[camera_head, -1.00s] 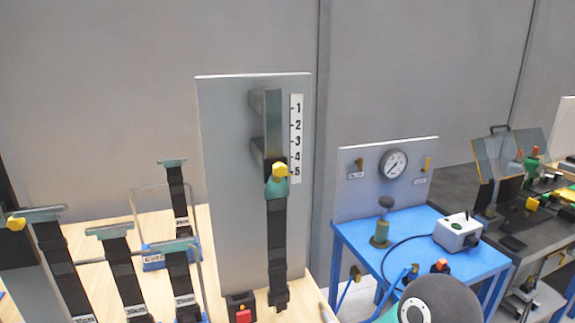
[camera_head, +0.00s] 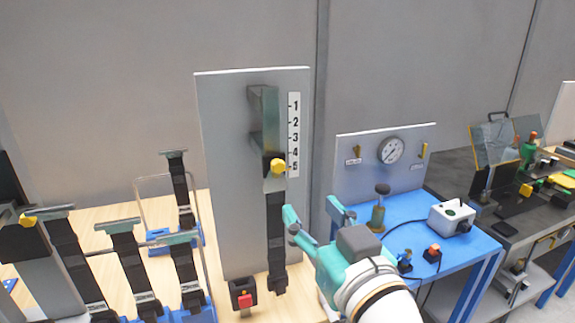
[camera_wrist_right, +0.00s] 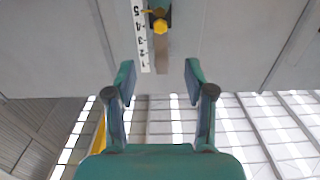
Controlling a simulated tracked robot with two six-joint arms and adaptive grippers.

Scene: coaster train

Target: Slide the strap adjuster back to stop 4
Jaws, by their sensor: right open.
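The strap adjuster is a dark slider with a yellow knob (camera_head: 278,166), on a vertical rail (camera_head: 264,120) of the grey panel (camera_head: 225,180). The knob is level with about the 5 on the white number scale (camera_head: 294,130). A black strap (camera_head: 276,235) hangs below it. My right gripper (camera_head: 313,212) is open and empty, below and to the right of the knob, not touching it. In the right wrist view, the knob (camera_wrist_right: 160,26) and the upside-down scale (camera_wrist_right: 139,35) show beyond the spread fingers (camera_wrist_right: 158,82). My left gripper is not in view.
A box with a red button (camera_head: 243,298) stands at the panel's foot. Several straps on stands (camera_head: 125,260) fill the wooden table to the left. A blue table (camera_head: 405,225) with a gauge panel (camera_head: 390,150) stands to the right, behind my right arm.

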